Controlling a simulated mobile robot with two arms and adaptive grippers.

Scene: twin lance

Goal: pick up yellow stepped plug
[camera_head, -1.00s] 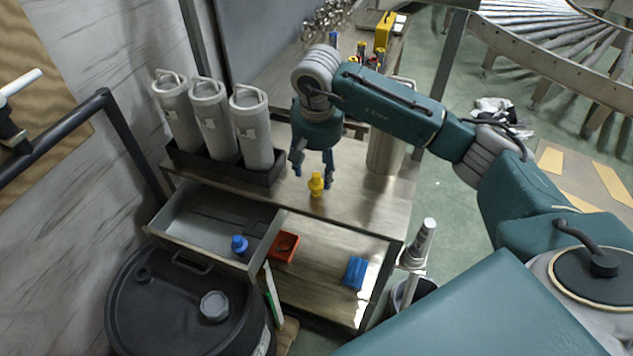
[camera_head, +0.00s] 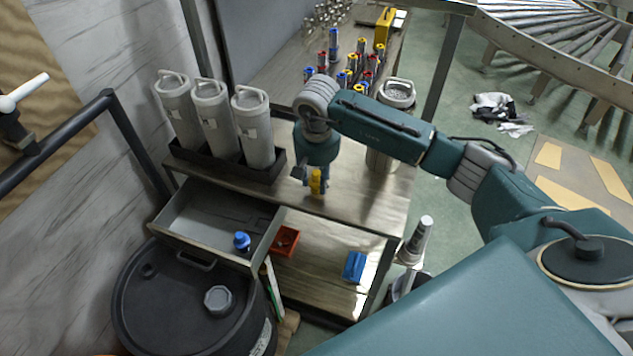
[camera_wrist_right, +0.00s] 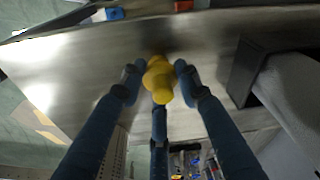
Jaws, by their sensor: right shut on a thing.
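The yellow stepped plug (camera_head: 316,181) stands upright on the metal top of the cart (camera_head: 365,205), near its front edge. My right gripper (camera_head: 316,184) reaches down over it from above, and its fingers close around the plug. In the right wrist view the yellow plug (camera_wrist_right: 159,79) sits between the blue fingertips of my right gripper (camera_wrist_right: 160,80), with a third finger below it. Part of the plug is hidden by the fingers in the head view. My left gripper does not show.
Three grey canisters (camera_head: 213,120) stand in a dark tray left of my right gripper. An open drawer (camera_head: 190,215) holds a blue plug (camera_head: 241,241). A red bin (camera_head: 285,241) and a blue block (camera_head: 354,267) lie on the lower shelf. A metal cylinder (camera_head: 396,95) stands behind my forearm.

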